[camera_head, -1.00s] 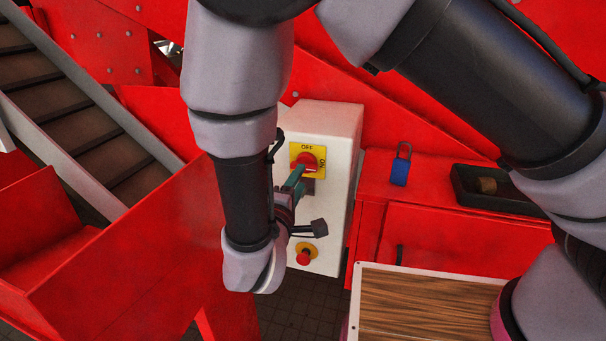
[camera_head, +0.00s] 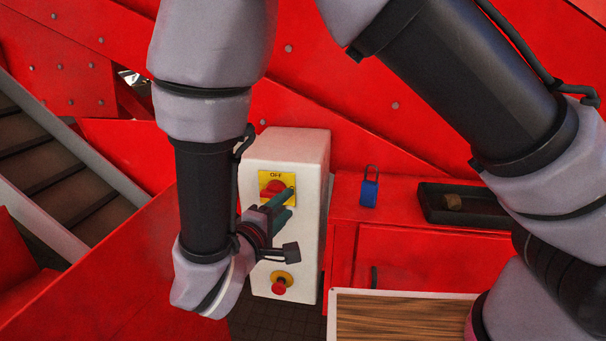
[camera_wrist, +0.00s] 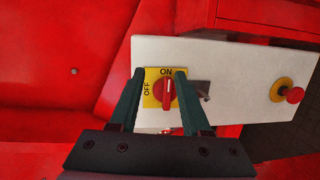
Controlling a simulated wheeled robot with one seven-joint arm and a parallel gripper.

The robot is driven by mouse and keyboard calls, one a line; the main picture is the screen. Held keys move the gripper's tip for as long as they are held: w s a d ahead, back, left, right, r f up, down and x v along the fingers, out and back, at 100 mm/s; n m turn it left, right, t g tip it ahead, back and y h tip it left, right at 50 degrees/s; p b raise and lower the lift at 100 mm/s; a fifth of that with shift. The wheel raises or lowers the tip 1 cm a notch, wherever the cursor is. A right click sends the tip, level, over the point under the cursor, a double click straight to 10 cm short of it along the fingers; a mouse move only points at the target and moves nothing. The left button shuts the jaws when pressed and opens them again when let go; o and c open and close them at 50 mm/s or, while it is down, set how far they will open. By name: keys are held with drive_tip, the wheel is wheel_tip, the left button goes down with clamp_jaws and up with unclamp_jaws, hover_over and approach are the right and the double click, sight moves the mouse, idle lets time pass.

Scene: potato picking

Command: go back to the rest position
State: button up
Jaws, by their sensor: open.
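The white switch box (camera_head: 312,165) stands in the middle of the head view. Its red rotary knob (camera_head: 272,188) sits on a yellow plate marked OFF and ON. In the wrist view the knob (camera_wrist: 167,94) has its handle lined up toward ON. My gripper (camera_head: 294,202) is open and empty in front of the plate, partly covering its right side. In the wrist view the fingers of my gripper (camera_wrist: 160,74) appear on either side of the knob, apart from it.
A red button (camera_head: 279,288) on a yellow ring is lower on the box. A blue padlock (camera_head: 369,192) and a black tray (camera_head: 430,207) holding a brown piece are on the red cabinet (camera_head: 345,207). A wood-topped surface (camera_head: 400,318) is at the front. A conveyor (camera_head: 30,150) is at left.

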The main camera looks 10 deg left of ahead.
drive_tip(key=w+d+r+m+g+h, duration=0.1)
drive_tip(key=w+d+r+m+g, duration=0.2)
drive_tip(key=d, duration=0.5)
drive_tip(key=w+d+r+m+g+h, duration=0.1)
drive_tip(key=d+r+m+g, duration=0.3)
drive_tip(key=d+g, duration=0.3)
drive_tip(key=w+d+r+m+g, duration=0.2)
drive_tip(key=d+r+m+g, duration=0.1)
drive_tip(key=d, duration=0.5)
drive_tip(key=s+d+r+m+t+y, duration=0.4)
drive_tip(key=d+r+m+y, duration=0.4)
drive_tip(key=d+r, duration=0.3)
wheel_tip(320, 180, up, 4)
drive_tip(key=shift+r+m+y, duration=0.1)
drive_tip(key=shift+m+y, duration=0.2)
drive_tip(key=shift+y, duration=0.2)
drive_tip(key=shift+s+d, duration=0.1)
